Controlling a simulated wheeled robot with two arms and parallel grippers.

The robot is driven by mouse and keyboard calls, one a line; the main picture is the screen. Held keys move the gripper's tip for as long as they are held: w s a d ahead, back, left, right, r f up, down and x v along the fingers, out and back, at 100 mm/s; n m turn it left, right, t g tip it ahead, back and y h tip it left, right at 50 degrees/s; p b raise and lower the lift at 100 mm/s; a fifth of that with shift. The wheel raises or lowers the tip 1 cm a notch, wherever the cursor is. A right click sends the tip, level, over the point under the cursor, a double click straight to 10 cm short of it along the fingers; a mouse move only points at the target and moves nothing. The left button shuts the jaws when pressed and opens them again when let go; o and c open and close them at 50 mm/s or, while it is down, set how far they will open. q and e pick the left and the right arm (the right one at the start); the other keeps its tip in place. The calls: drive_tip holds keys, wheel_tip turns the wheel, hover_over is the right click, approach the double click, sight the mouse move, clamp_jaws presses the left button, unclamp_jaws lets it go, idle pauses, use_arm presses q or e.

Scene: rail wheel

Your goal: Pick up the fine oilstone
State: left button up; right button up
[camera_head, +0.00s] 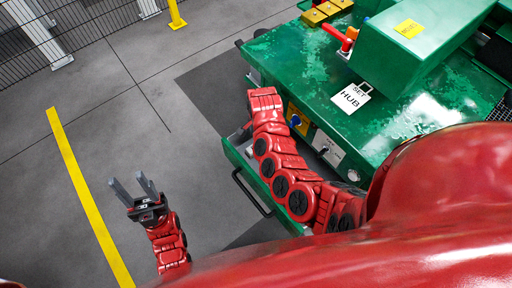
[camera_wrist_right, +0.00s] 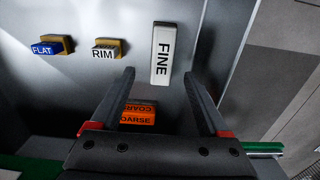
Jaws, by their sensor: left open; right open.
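The fine oilstone (camera_wrist_right: 162,68), a pale block with a white face marked FINE, lies on a grey surface in the right wrist view. My right gripper (camera_wrist_right: 159,74) is open, its two fingers pointing toward the block, one to each side in the picture. The block looks apart from the fingers, and the gap is hard to judge. In the head view the right gripper is hidden beneath its red arm over the open drawer (camera_head: 238,157). My left gripper (camera_head: 133,188) is open and empty over the floor at the left.
An orange COARSE block (camera_wrist_right: 138,114) lies just nearer my right gripper, between its fingers in the picture. A RIM block (camera_wrist_right: 108,50) and a blue FLAT block (camera_wrist_right: 52,46) lie to the left. Drawer walls bound the space. The green bench (camera_head: 310,75) stands beside the drawer.

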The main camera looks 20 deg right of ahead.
drive_tip(key=shift+a+f, duration=0.15)
drive_tip(key=shift+f, duration=1.15)
drive_tip(key=shift+a+f, duration=0.1)
drive_tip(key=shift+f, duration=1.2)
clamp_jaws()
